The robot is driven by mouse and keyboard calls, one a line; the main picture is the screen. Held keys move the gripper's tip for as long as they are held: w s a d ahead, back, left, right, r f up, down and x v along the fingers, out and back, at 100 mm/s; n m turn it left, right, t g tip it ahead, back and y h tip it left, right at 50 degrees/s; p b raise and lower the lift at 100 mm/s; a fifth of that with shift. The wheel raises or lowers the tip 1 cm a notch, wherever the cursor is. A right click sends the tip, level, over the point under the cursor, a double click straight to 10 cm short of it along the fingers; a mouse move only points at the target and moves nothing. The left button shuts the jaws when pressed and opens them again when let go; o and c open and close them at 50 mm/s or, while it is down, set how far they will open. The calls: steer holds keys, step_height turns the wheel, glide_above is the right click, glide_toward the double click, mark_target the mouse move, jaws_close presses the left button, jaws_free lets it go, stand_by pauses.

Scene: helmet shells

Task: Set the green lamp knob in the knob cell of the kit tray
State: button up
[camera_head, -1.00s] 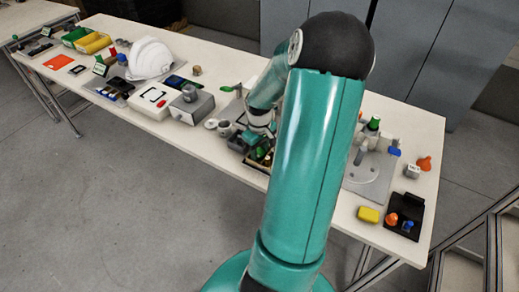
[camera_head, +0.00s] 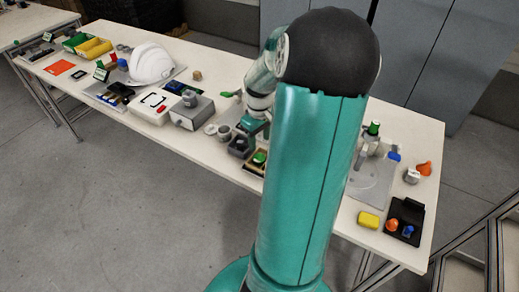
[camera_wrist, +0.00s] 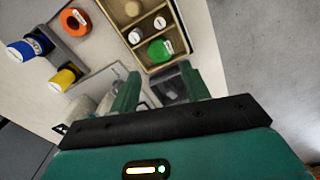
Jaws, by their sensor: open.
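The green lamp knob (camera_wrist: 160,48), round with a pale mark, lies inside the black-rimmed, tan-lined kit tray (camera_wrist: 179,22), in the compartment at its near end in the wrist view. In the head view the knob (camera_head: 260,158) shows as a green spot in the tray, which is partly hidden by my arm. My gripper (camera_wrist: 160,88) is open and empty, its two green fingers apart, short of the knob in the wrist view and not touching it. In the head view the gripper (camera_head: 251,124) is above and behind the tray.
Two white-topped pieces (camera_wrist: 136,35) sit in the tray beside the knob. An orange ring (camera_wrist: 74,22), a blue cylinder (camera_wrist: 22,49) and a yellow one (camera_wrist: 65,76) stand left of it. A grey box (camera_head: 192,113) and a white helmet (camera_head: 151,62) are farther left.

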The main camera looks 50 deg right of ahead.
steer(key=shift+r, duration=1.95)
steer(key=w+a+r+t+h, duration=0.1)
steer(key=a+r, duration=0.2)
steer(key=a, duration=0.3)
steer(key=w+a+r+n+h, duration=0.1)
steer(key=w+a+r, duration=0.15)
steer(key=a, duration=0.45)
steer(key=w+a+r+t, duration=0.1)
steer(key=a+r, duration=0.3)
steer(key=a, duration=0.2)
steer(key=s+a+r+t+y, duration=0.1)
steer(key=s+a+r, duration=0.1)
steer(key=a, duration=0.6)
steer(key=s+a+r+n+t+y, duration=0.1)
steer(key=s+a+r+t, duration=0.1)
steer(key=s+a, duration=0.3)
steer(key=a, duration=0.4)
steer(key=shift+r+t, duration=0.3)
steer(key=shift+r, duration=0.05)
steer(key=shift+s, duration=0.1)
